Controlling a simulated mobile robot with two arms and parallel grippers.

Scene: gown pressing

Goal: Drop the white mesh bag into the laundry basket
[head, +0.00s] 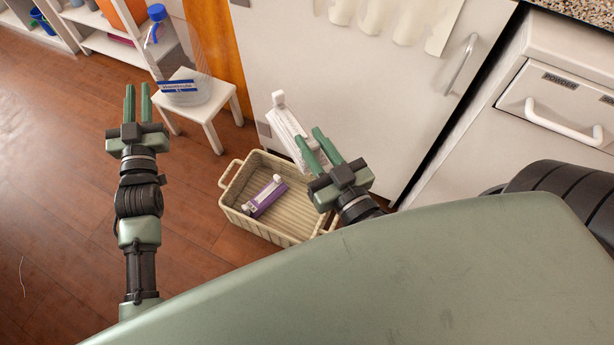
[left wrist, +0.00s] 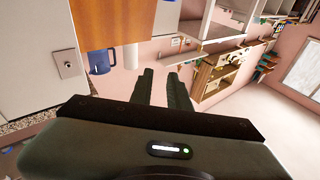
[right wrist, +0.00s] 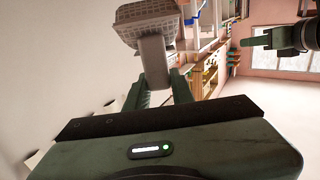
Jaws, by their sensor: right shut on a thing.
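The basket also shows beyond the bag in the right wrist view (right wrist: 140,14). A purple and white item (head: 266,197) lies inside it. My left gripper (head: 138,103) is open and empty, left of the basket.
A white stool (head: 205,107) with a clear, blue-capped container (head: 180,75) stands behind and left of the basket. White cabinet fronts (head: 350,90) rise behind it, and a drawer with a handle (head: 562,120) is at the right. The wooden floor (head: 60,190) at the left is mostly clear.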

